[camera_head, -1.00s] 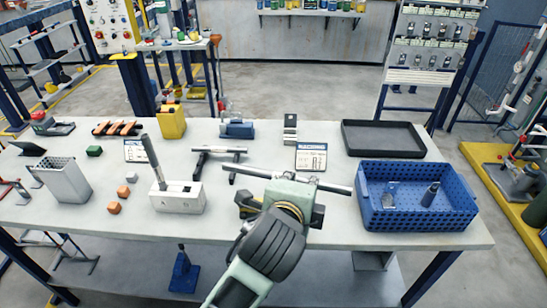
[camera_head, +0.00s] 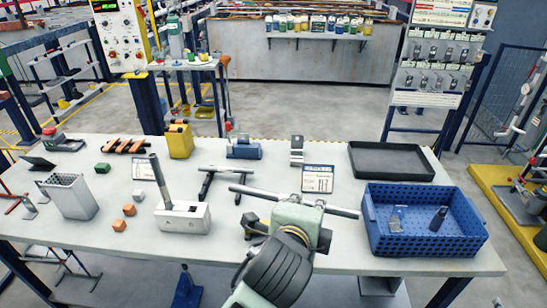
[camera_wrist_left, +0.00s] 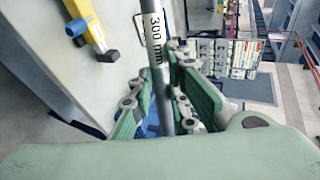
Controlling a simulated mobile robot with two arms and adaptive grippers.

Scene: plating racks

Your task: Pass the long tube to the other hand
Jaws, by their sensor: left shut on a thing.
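The long tube (camera_head: 342,210) is a grey metal rod, held roughly level above the front middle of the table. My left gripper (camera_head: 296,206) is shut around its middle, with both ends sticking out to the sides. In the left wrist view the tube (camera_wrist_left: 171,75) runs upright between the green finger pads of the gripper (camera_wrist_left: 167,100). A white label on it there reads 300 mm. My right gripper is in neither view.
A blue perforated crate (camera_head: 385,243) with small items stands right of the tube. A black tray (camera_head: 385,177) lies behind it. A metal rack (camera_head: 207,187), a white block with a slanted handle (camera_head: 183,218) and a printed card (camera_head: 318,179) are near. Clear tabletop lies between them.

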